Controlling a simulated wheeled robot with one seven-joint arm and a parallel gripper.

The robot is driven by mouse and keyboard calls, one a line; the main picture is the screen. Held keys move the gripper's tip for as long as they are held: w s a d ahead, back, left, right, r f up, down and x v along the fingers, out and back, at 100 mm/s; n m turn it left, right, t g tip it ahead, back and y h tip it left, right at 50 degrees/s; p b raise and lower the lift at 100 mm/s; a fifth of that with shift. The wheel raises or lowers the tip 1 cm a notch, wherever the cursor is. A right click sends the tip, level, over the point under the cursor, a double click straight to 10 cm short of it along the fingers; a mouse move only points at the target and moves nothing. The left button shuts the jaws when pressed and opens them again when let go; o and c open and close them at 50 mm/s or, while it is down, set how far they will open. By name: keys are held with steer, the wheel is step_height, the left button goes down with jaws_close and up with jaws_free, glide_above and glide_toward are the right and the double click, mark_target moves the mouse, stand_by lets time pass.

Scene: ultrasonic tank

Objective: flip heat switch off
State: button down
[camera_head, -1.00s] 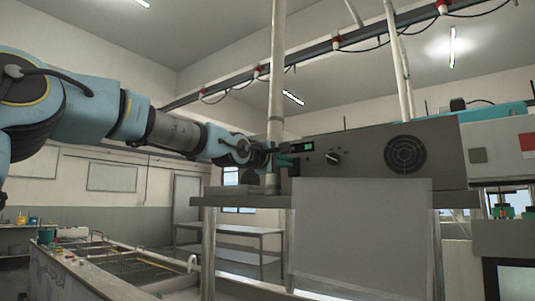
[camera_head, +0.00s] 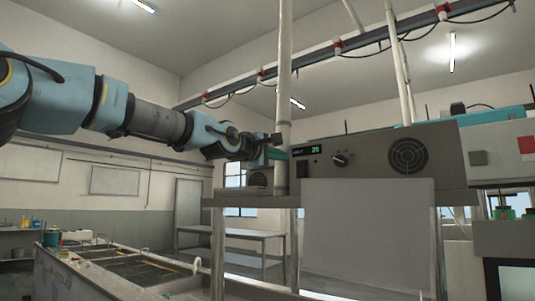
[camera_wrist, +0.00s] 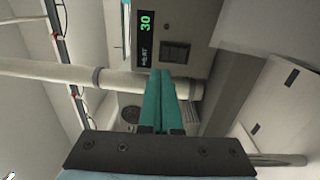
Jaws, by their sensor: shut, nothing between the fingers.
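The heat switch (camera_wrist: 175,53) is a dark rectangular rocker on the grey control box (camera_head: 445,150). In the wrist view it lies beside the lit green display (camera_wrist: 146,37), which reads 30 with small lettering. The display also shows in the head view (camera_head: 308,149). My gripper (camera_wrist: 160,73) has its two teal fingers together and empty. In the wrist view the fingertips point toward the switch, just below it in the picture; I cannot tell the exact gap.
A white vertical pipe (camera_head: 283,80) stands close to my gripper, and crosses the wrist view (camera_wrist: 60,73). A black knob (camera_head: 340,160) and round fan grille (camera_head: 408,155) are on the box front. A white panel (camera_head: 368,235) hangs below. An open tank (camera_head: 130,265) stands lower left.

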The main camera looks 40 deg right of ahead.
steer(key=b+v, duration=0.3)
steer(key=b, duration=0.1)
steer(key=shift+a+b, duration=0.25)
steer(key=shift+b, duration=0.05)
steer(key=b, duration=0.3)
steer(key=shift+s+a+b, duration=0.15)
steer(key=shift+a+b, duration=0.15)
steer(key=shift+b, duration=0.05)
steer(key=b, duration=0.1)
steer(key=a+b, duration=0.1)
steer(key=b, duration=0.3)
steer(key=shift+s+a+r, duration=0.25)
steer(key=shift+a+r, duration=0.1)
